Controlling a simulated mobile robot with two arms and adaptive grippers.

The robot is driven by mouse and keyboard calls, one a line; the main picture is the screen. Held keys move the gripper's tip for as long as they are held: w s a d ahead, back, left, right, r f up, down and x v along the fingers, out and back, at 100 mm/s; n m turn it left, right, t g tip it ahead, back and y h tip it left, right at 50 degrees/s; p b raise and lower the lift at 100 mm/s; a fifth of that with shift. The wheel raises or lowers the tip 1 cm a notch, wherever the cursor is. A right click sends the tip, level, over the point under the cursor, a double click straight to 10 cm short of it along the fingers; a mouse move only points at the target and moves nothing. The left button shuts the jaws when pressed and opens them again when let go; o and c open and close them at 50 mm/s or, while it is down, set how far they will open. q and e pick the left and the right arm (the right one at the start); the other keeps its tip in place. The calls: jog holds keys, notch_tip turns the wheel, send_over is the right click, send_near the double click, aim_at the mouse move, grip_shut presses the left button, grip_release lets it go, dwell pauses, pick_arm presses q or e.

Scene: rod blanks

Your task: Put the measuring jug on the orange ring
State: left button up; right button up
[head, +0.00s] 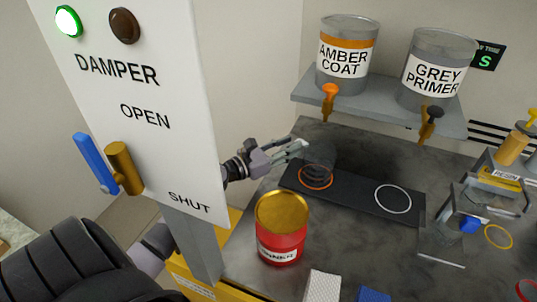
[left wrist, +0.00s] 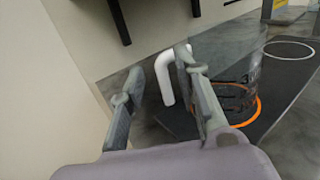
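The measuring jug (head: 320,156) is clear, with a white handle (left wrist: 164,80). It appears upright on the orange ring (head: 316,184) at the left end of a black mat. In the left wrist view the clear jug wall (left wrist: 228,62) stands over the orange ring (left wrist: 250,116), which partly shows through it. My left gripper (head: 300,146) is at the jug's left, handle side. In the wrist view its fingers (left wrist: 172,58) are spread, with the handle showing between them; contact is not visible. My right gripper is not in view.
A white ring (head: 393,199) lies at the mat's (head: 350,190) right end. A red tin (head: 281,240) stands in front. Paint cans (head: 347,75) stand on a shelf (head: 385,102) behind. A damper panel (head: 150,110) stands left of my gripper. Grey brackets (head: 445,242) are at right.

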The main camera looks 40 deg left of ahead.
pick_arm(q)
jog(key=b+v, duration=0.1)
jog(key=v, duration=0.7)
jog(key=shift+s+a, duration=0.1)
jog(key=shift+s, duration=0.2)
